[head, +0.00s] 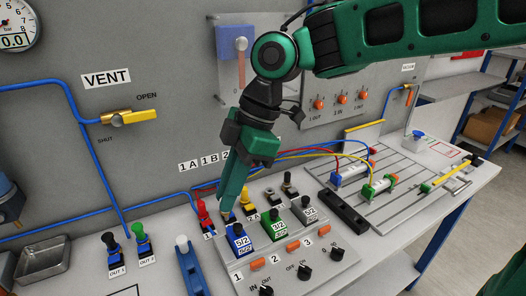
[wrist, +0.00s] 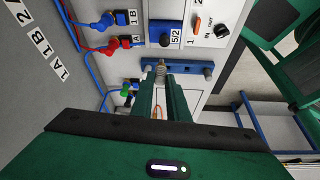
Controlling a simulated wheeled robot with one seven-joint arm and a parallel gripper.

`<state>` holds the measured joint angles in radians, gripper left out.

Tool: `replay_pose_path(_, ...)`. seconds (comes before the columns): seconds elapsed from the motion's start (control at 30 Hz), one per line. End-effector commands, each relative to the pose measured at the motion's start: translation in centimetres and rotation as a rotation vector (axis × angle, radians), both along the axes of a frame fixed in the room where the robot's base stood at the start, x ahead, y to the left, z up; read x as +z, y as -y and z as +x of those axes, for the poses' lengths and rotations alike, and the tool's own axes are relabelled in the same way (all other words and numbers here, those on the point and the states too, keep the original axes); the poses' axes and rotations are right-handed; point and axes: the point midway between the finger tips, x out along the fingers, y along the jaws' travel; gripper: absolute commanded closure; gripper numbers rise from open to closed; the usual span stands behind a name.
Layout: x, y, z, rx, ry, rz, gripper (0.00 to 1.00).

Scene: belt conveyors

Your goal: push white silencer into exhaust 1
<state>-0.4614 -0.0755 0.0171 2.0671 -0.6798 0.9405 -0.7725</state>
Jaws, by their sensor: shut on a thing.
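My gripper (head: 227,212) points down over the valve panel, just behind the blue 5/2 valve (head: 239,238). In the wrist view its fingers (wrist: 160,84) are shut on a small pale ribbed piece, apparently the white silencer (wrist: 160,71). The fingers hide most of it. In the head view the held piece is hidden. The panel has numbers 1, 2 and 3 beside orange parts; the orange part by 1 (head: 258,263) is in front of the blue valve. I cannot tell which opening is exhaust 1.
A blue rail (head: 191,271) lies left of the panel, with a white knob (head: 181,241) at its far end. A green valve (head: 275,226), a grey valve (head: 306,211) and red connectors (head: 203,213) stand close by. A metal tray (head: 45,261) is at left.

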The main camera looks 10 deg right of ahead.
Motion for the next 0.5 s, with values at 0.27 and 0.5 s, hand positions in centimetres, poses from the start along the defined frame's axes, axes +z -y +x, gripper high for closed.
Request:
replay_pose_path(0.27,0.0,-0.1,0.0,0.002,0.0,0.0,1.0)
replay_pose_path(0.5,-0.9,1.2,3.7,-0.183,-0.01,-0.001,1.0)
